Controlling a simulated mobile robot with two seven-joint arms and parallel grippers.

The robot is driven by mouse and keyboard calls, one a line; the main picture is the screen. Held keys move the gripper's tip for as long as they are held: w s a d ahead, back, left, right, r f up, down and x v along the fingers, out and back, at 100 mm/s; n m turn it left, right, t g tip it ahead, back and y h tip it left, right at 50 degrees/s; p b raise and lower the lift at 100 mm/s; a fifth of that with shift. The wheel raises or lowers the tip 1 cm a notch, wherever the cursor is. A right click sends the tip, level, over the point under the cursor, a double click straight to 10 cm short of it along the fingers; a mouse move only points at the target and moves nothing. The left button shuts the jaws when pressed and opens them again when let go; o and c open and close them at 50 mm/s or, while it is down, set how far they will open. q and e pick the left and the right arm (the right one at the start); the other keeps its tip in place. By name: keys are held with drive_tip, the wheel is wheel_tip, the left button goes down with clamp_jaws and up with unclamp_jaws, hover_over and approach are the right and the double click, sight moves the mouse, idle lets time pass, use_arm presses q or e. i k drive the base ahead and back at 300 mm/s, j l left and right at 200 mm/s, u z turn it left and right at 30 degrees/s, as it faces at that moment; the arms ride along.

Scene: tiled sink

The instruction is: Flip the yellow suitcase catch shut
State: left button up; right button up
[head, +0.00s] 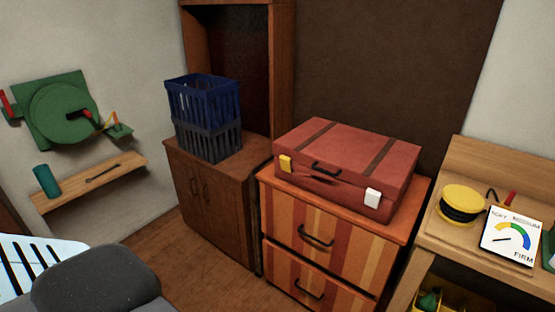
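A closed-looking red suitcase (350,148) with two brown straps lies flat on a striped drawer cabinet. Its yellow catch (286,164) is at the left end of the front face. A white catch (372,198) is at the right end of that face, and a dark handle (325,169) is between them. At this size I cannot tell whether either catch is open or shut. Neither of my grippers is in view, and nothing touches the suitcase from the front.
The striped drawer cabinet (318,222) stands between a brown cupboard (212,205) with a blue and grey crate (205,115) and a wooden bench (425,237). The bench holds a yellow round device (462,202) and a gauge card (511,240). Open floor (195,255) lies in front.

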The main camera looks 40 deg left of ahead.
sight(284, 161)
drive_tip(key=u, duration=1.1)
